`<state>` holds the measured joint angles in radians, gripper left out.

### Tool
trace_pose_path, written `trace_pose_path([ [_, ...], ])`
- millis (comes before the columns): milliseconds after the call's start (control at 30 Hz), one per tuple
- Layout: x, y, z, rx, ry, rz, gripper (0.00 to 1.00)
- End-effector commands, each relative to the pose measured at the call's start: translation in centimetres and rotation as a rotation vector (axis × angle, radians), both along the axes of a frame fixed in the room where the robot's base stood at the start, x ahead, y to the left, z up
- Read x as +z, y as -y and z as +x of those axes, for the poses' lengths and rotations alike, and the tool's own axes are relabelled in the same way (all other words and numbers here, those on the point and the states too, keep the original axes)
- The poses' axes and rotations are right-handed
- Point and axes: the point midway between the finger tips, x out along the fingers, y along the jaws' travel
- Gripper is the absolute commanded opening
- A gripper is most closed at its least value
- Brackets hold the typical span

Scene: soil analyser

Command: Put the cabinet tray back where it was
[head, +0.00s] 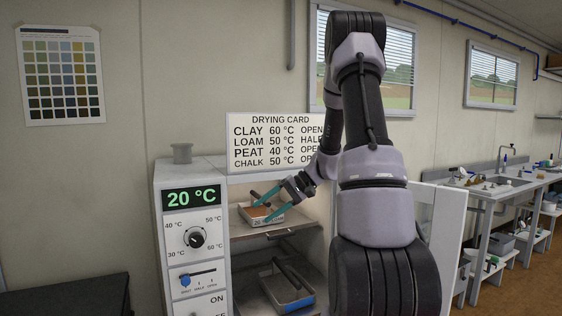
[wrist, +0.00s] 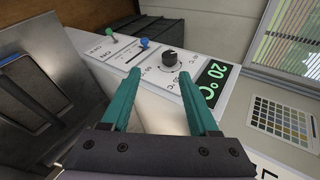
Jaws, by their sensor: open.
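A small grey tray (head: 262,216) with brown soil in it and a label on its front sits on the upper shelf of the drying cabinet. A second grey tray (head: 287,301) with a long black handle sits lower in the cabinet. My gripper (head: 258,208) is open, its teal fingers apart over and beside the small tray in the head view; I cannot tell whether they touch it. In the wrist view the open fingers (wrist: 159,78) have nothing between them, with the cabinet's control panel beyond.
The control panel carries a 20 °C display (head: 191,198), a black dial (head: 194,237) and a blue slider (head: 184,281). The drying card (head: 277,143) stands on top beside a small grey cup (head: 182,153). The open white door (head: 446,240) is right of my arm.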

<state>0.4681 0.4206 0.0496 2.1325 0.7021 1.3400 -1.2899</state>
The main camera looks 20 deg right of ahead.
Motion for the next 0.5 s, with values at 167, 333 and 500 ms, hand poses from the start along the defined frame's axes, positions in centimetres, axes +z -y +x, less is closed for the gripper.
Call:
trace_pose_path([
  [167, 5.8, -3.3, -4.8, 0.041, -0.032, -0.197, 0.61],
  [333, 9.9, -5.1, -9.5, 0.015, -0.024, -0.376, 0.61],
  [500, 13.3, -5.8, -14.2, -0.061, 0.036, -0.529, 0.61],
])
